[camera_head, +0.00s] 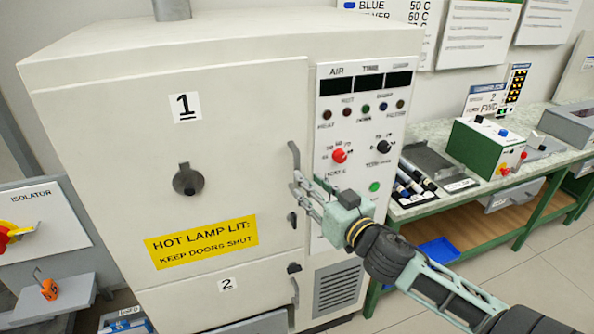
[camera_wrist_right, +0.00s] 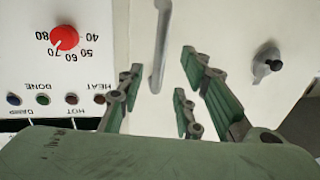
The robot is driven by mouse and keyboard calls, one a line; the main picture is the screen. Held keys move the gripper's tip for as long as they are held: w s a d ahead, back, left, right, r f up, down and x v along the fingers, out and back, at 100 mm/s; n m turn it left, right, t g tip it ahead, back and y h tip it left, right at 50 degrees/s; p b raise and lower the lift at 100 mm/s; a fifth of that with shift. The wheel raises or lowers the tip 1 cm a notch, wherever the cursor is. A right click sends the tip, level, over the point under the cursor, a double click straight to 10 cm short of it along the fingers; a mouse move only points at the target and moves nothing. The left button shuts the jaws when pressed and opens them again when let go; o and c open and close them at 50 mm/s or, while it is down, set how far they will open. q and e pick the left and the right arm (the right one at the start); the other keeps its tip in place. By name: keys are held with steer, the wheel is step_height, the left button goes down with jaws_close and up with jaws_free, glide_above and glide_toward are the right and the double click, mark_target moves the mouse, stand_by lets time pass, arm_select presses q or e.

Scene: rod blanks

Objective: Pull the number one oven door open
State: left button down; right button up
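The number one oven door (camera_head: 230,130) is the large cream upper door marked 1, and it looks shut. Its upright grey bar handle (camera_head: 294,160) is at the door's right edge; the handle also shows in the right wrist view (camera_wrist_right: 161,45). My right gripper (camera_head: 300,190) is at the handle's lower part. In the right wrist view its green fingers are spread, with the handle between them and gaps on both sides. Whether any finger touches the handle I cannot tell. My left gripper is in neither view.
A control panel (camera_head: 363,150) with dark displays, lamps and knobs is just right of the handle. A yellow sign (camera_head: 201,242) says to keep doors shut when the hot lamp is lit; the lamps look dim. The number two door (camera_head: 215,292) is below. A bench (camera_head: 450,205) stands right.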

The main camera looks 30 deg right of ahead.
steer(key=w+p, duration=0.2)
steer(key=w, duration=0.5)
steer(key=shift+d, duration=0.2)
steer(key=shift+f, duration=0.1)
steer(key=shift+c, duration=0.5)
jaws_close()
